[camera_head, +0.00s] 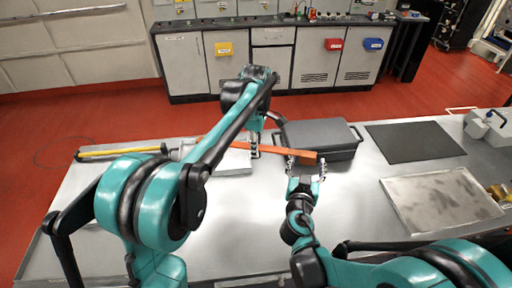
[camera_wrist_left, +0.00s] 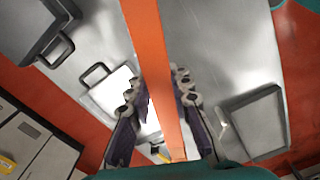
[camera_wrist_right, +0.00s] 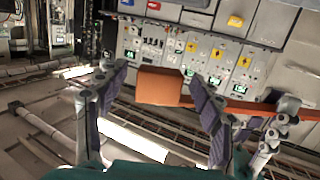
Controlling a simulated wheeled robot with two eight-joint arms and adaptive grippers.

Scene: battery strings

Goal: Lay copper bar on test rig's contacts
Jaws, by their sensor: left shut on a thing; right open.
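The copper bar (camera_head: 275,151) is a long flat orange bar, held above the table and slanting slightly down to the right in the head view. My left gripper (camera_head: 254,148) is shut on it; in the left wrist view the bar (camera_wrist_left: 160,70) passes between the fingers (camera_wrist_left: 164,115). My right gripper (camera_head: 306,168) is open at the bar's right end. In the right wrist view the bar's end (camera_wrist_right: 158,87) shows between the spread fingers (camera_wrist_right: 155,92); whether they touch it I cannot tell. I cannot make out the test rig's contacts; my left arm covers part of that area.
A dark grey case (camera_head: 322,136) stands right behind the bar. A black mat (camera_head: 415,142) and a grey metal plate (camera_head: 440,200) lie to the right. A grey box with a handle (camera_head: 488,128) is at the far right. A yellow-and-black rod (camera_head: 120,151) lies at the left.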

